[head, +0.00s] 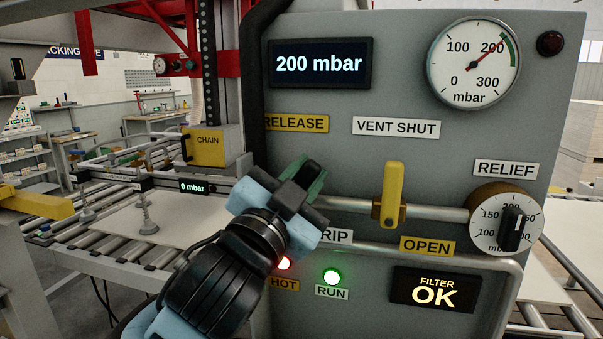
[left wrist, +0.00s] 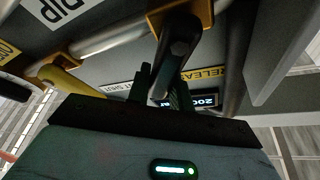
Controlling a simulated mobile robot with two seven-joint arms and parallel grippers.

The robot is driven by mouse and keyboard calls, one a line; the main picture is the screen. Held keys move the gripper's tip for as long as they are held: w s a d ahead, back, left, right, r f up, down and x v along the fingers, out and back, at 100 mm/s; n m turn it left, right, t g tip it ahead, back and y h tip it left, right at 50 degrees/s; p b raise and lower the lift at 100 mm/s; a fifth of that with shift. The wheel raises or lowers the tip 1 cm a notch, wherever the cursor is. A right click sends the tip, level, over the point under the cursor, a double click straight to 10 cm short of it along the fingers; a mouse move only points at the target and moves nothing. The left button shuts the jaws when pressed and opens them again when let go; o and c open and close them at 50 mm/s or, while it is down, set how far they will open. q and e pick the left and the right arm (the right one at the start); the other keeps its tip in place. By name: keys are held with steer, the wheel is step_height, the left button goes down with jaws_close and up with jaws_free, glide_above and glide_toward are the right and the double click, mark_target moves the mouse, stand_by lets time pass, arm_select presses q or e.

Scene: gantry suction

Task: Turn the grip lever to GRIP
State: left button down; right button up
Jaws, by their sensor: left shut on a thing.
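My left gripper (head: 305,180) is in front of the grey control panel (head: 440,135), at its left part. In the left wrist view its dark fingers (left wrist: 164,88) are shut on the black grip lever (left wrist: 180,42), which has a yellow mount. The lever's free end points toward the side of the yellow RELEASE label (left wrist: 210,75), away from the white GRIP label (left wrist: 62,10). In the head view my gripper hides the lever and part of the GRIP label (head: 338,235); the RELEASE label (head: 295,123) shows above. My right gripper is not in view.
A yellow vent lever (head: 389,195) stands upright to the right, below VENT SHUT. The relief dial (head: 507,222) is farther right. The panel display (head: 318,64) reads 200 mbar. A roller conveyor (head: 75,245) with a pale sheet (head: 165,225) lies to the left.

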arm_select(q)
steer(key=shift+f, duration=0.1)
stand_by(0.3)
steer(key=c, duration=1.2)
jaws_free()
steer(key=shift+c, duration=0.2)
steer(key=v, duration=0.7)
steer(key=shift+s+a, duration=0.2)
steer(key=shift+s, duration=0.15)
